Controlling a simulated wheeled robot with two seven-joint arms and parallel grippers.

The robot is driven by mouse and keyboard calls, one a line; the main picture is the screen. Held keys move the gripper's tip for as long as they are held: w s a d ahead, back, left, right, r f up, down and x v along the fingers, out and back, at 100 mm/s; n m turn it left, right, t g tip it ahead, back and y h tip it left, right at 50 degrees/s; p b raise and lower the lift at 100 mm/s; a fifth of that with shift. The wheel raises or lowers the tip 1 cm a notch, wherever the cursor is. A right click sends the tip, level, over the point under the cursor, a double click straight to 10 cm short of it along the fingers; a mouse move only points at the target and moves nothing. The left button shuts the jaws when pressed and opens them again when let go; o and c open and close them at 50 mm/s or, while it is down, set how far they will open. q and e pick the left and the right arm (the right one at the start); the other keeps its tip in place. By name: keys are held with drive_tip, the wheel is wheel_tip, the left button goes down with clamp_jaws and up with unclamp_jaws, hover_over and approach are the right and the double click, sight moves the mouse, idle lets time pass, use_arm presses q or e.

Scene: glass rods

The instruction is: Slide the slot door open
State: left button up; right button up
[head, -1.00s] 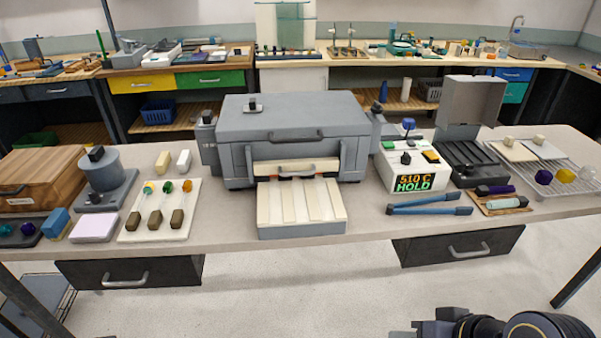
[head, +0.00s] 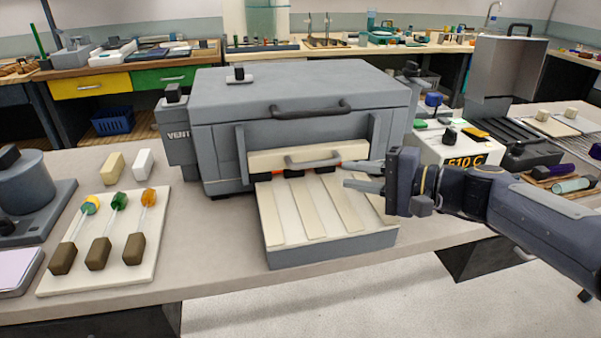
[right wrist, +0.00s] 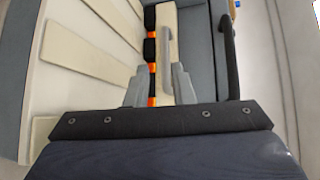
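The slot door (head: 266,161) is a cream panel low on the front of the grey kiln (head: 225,120). It carries a grey bar handle (head: 313,161). Dark blocks and an orange glow show along its lower edge. My right gripper (head: 350,174) is open at the handle's right end. In the right wrist view, the fingers (right wrist: 159,80) are apart, with the near end of the handle (right wrist: 167,48) appearing between them. I cannot tell whether they touch it. My left gripper is out of view.
A ledge with cream strips (head: 315,215) juts out below the door. A white controller (head: 440,150) stands right of the kiln, partly behind my right arm. A white tile (head: 125,265) with several colour-tipped rods lies at left. The kiln lid has a dark handle (head: 310,110).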

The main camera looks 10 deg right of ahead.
sight(322, 164)
drive_tip(key=shift+w+f+m, duration=0.15)
drive_tip(key=shift+w+m, duration=0.15)
drive_tip(key=shift+w, duration=0.9)
drive_tip(key=x, duration=0.7)
drive_tip(key=shift+w+a+b, duration=0.15)
drive_tip(key=shift+w+b, duration=0.05)
drive_tip(key=shift+b, duration=0.1)
clamp_jaws()
drive_tip(key=shift+r, duration=0.25)
